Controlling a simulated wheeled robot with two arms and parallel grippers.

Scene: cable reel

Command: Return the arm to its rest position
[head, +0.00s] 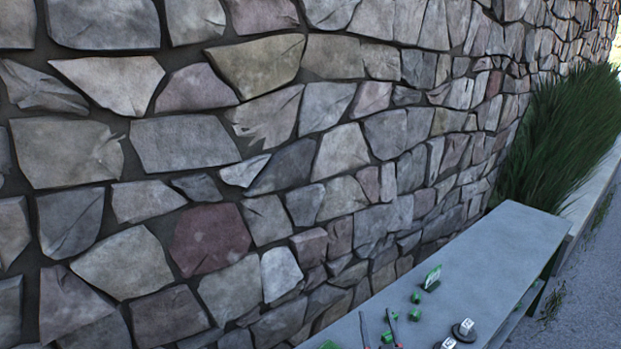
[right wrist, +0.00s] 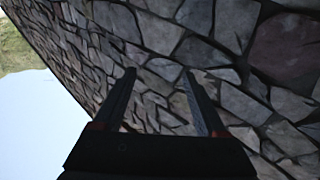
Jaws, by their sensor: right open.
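My right gripper (head: 375,312) shows at the bottom edge of the head view as two thin dark fingers with red near their bases, pointing up the picture in front of the bench. In the right wrist view my right gripper (right wrist: 159,72) has its two dark fingers wide apart with nothing between them. The rest of the right arm is out of the head view. My left gripper is not in view.
A grey bench (head: 500,243) stands along the stone wall (head: 210,238). Several small green pieces, one an upright green piece (head: 432,277), and pale cubes on dark bases (head: 466,327) lie on its near part. Its far part is bare. Tall grass (head: 560,135) grows behind.

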